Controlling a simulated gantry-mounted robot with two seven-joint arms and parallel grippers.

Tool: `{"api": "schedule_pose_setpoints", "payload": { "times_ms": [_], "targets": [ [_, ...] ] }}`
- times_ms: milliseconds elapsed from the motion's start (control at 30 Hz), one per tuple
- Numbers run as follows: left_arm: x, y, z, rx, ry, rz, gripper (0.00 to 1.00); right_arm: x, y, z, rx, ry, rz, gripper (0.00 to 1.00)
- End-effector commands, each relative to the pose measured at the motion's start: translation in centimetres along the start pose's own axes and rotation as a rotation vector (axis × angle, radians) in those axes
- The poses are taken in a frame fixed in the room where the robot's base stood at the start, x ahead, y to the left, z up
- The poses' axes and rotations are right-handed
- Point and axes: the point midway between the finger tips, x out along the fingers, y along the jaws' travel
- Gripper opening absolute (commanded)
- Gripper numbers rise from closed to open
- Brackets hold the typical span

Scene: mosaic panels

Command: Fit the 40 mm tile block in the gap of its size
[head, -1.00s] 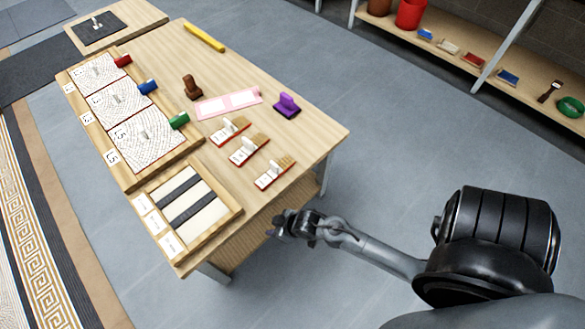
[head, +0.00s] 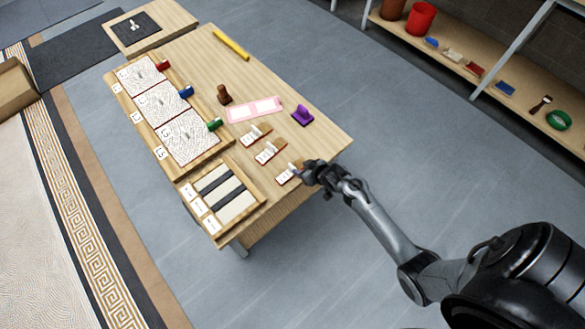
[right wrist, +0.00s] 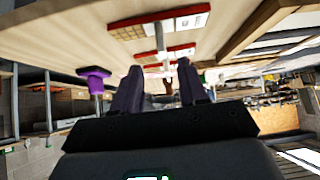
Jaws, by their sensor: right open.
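Three small tile blocks with red edges, white upright grips and labels stand in a row on the table in the head view: a far one (head: 254,135), a middle one (head: 268,152) and a near one (head: 285,177). Their labels are too small to read, so I cannot tell which is 40 mm. A wooden frame (head: 247,180) with dark and pale bands and white labels lies left of the near block; its gap sizes are unreadable. My right gripper (head: 310,171) is open and empty, just right of the near block. In the right wrist view, its fingers (right wrist: 160,72) point towards red-edged blocks (right wrist: 160,18).
A purple-handled tool (head: 302,116), a pink card (head: 240,112) and a brown stamp (head: 224,95) lie behind the blocks. A panel of patterned squares (head: 189,137) fills the table's left side. A yellow bar (head: 231,45) lies at the far end.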

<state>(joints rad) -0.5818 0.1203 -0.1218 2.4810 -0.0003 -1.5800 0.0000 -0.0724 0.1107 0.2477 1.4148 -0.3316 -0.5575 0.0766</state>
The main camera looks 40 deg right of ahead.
Motion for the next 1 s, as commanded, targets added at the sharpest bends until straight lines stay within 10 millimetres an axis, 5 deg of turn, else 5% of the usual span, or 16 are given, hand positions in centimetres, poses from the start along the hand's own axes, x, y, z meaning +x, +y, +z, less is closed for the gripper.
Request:
{"api": "schedule_pose_setpoints", "payload": {
  "times_ms": [200,1000],
  "targets": [
    [1.8,0.0,0.6,-0.001,-0.003,-0.001,0.43,3.4,-0.1,0.2,0.000,-0.001,-0.001,0.43],
    [5.0,0.1,1.5,-0.002,0.001,-0.002,0.43,9.7,-0.3,-0.4,-0.001,-0.001,0.000,0.43]
  ]
}}
